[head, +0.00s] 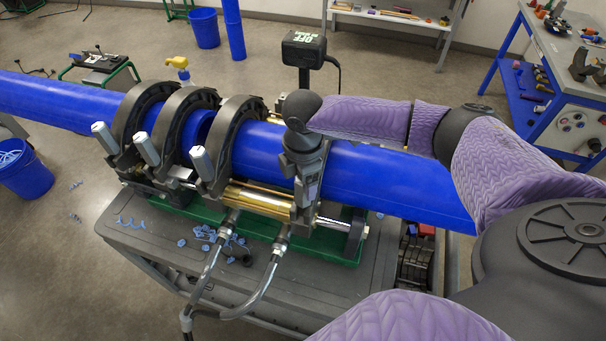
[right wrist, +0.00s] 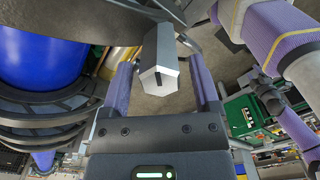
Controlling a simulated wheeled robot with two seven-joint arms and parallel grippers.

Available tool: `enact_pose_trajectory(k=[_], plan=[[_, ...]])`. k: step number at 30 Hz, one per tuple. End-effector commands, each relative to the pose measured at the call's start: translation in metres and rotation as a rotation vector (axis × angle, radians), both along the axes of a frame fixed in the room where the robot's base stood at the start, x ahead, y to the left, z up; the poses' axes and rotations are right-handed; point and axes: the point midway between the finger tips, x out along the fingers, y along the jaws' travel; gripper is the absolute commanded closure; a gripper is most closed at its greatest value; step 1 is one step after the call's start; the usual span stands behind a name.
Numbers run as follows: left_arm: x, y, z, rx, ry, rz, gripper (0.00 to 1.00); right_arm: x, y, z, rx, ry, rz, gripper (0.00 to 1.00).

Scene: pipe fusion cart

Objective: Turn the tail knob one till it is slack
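A grey, faceted clamp knob (right wrist: 160,72) stands between the two fingers of my right gripper (right wrist: 161,64) in the right wrist view. Narrow gaps show on both sides of it, so the gripper looks open around the knob, not pressed on it. In the head view my right gripper (head: 308,185) points down at the right part of the pipe clamp machine and hides the clamp and knob there. Three other light grey knobs, left (head: 103,135), middle (head: 147,149) and right (head: 202,162), stand tilted on the front of the black clamp rings. My left gripper does not show.
A long blue pipe (head: 390,183) runs through the clamps. The machine sits in a green frame on a grey cart (head: 125,232) with blue shavings. Two hoses (head: 262,290) hang in front. A black box (head: 303,50) stands behind. A blue-framed workbench (head: 545,50) is at right.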

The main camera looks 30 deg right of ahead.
Motion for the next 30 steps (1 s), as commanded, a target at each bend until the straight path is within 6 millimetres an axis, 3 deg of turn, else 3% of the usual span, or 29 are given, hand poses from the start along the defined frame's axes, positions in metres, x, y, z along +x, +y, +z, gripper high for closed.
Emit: enact_pose_trajectory(k=[1,9,11,14,20,26,30], plan=[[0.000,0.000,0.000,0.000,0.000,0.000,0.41,0.000,0.000,0.000,0.000,0.000,0.000,0.34],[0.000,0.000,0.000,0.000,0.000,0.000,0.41,0.000,0.000,0.000,0.000,0.000,0.000,0.91],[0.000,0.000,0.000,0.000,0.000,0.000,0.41,0.000,0.000,0.000,0.000,0.000,0.000,1.00],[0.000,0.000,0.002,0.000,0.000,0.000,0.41,0.000,0.000,0.001,0.000,0.001,0.017,1.00],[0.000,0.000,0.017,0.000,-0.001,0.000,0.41,0.000,0.000,0.002,0.000,0.001,0.254,1.00],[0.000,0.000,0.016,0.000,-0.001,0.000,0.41,0.000,0.000,0.000,0.000,0.000,0.271,1.00],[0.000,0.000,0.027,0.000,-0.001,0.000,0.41,0.000,0.000,0.003,0.000,0.001,0.471,1.00]])
